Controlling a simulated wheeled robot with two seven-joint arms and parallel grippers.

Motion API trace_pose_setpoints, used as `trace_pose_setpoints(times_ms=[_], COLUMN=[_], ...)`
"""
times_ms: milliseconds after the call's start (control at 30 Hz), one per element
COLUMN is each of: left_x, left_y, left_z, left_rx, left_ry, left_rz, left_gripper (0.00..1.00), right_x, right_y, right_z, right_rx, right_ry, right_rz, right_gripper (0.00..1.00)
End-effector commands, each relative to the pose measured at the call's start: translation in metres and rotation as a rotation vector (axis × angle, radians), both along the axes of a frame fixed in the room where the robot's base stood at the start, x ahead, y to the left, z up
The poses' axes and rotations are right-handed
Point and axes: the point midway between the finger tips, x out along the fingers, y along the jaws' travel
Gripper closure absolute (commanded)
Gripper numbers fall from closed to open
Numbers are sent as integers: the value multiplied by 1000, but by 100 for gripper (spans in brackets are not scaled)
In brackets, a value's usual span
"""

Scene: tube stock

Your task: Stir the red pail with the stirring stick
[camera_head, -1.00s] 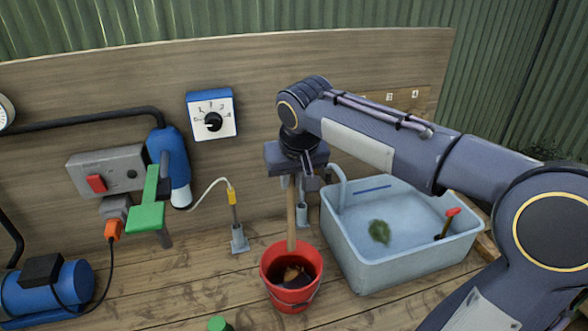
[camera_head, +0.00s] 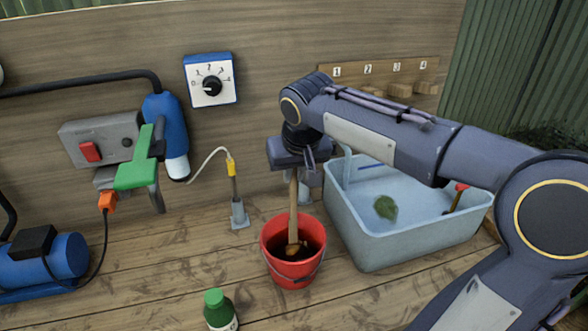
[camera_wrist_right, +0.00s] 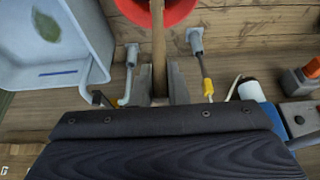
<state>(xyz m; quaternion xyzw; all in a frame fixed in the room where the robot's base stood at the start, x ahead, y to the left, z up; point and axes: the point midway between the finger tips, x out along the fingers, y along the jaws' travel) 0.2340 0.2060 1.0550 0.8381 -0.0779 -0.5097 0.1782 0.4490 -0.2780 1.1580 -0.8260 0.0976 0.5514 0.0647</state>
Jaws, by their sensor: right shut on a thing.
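The red pail (camera_head: 288,270) stands upright on the wooden bench, with dark contents inside. My right gripper (camera_head: 298,172) is above the pail, pointing down and shut on the wooden stirring stick (camera_head: 293,208). The stick is nearly upright, and its lower end is inside the pail's opening, at the dark contents. In the right wrist view the stick (camera_wrist_right: 159,45) runs from between the fingers (camera_wrist_right: 161,88) to the pail (camera_wrist_right: 170,10), which is cut off by the top edge. My left gripper is not in view.
A pale blue basin (camera_head: 385,250) holding a leaf stands right of the pail. A green-capped bottle (camera_head: 219,312) is at the front. A metal stand with a yellow-topped probe (camera_head: 234,190) is behind left. A blue pump (camera_head: 45,265) lies far left.

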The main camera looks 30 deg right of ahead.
Motion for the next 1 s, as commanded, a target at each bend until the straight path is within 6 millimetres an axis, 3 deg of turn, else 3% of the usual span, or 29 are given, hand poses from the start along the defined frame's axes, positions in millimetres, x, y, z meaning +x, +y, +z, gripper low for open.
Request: trace_pose_setpoints(times_ms=[1000], left_x=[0], left_y=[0], left_z=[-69], left_rx=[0], left_ry=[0], left_rz=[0], left_gripper=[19], right_x=[0], right_y=[0], right_z=[-86], right_rx=[-1], right_ry=[1], right_rz=[0], right_gripper=[100])
